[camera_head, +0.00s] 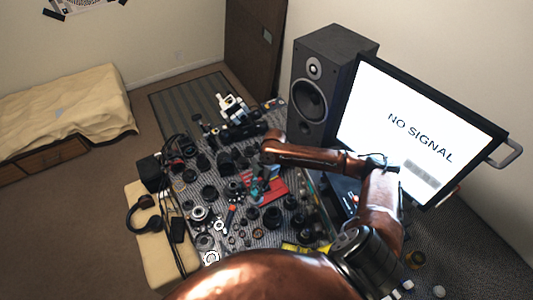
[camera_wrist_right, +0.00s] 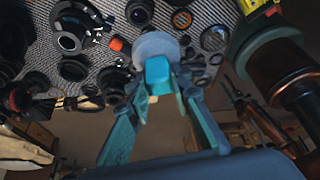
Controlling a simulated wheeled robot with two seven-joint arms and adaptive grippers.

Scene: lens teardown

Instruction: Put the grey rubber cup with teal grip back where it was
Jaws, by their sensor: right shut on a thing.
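In the right wrist view the grey rubber cup (camera_wrist_right: 155,44) shows as a round grey disc, with its teal grip (camera_wrist_right: 157,70) towards me. My right gripper (camera_wrist_right: 159,88) has its teal fingers closed on the teal grip, and the cup points away from the wrist towards the table. The gap between cup and table cannot be told. In the head view my right gripper (camera_head: 262,182) is small among dark parts, over or near the red mat (camera_head: 275,187). The cup cannot be made out clearly there. My left gripper is not in view.
The patterned table (camera_head: 262,240) is crowded with lens parts, rings and tools. A speaker (camera_head: 328,75) and a "NO SIGNAL" monitor (camera_head: 415,130) stand at the right. Headphones (camera_head: 142,213) lie at the left edge. Little bare table shows around the gripper.

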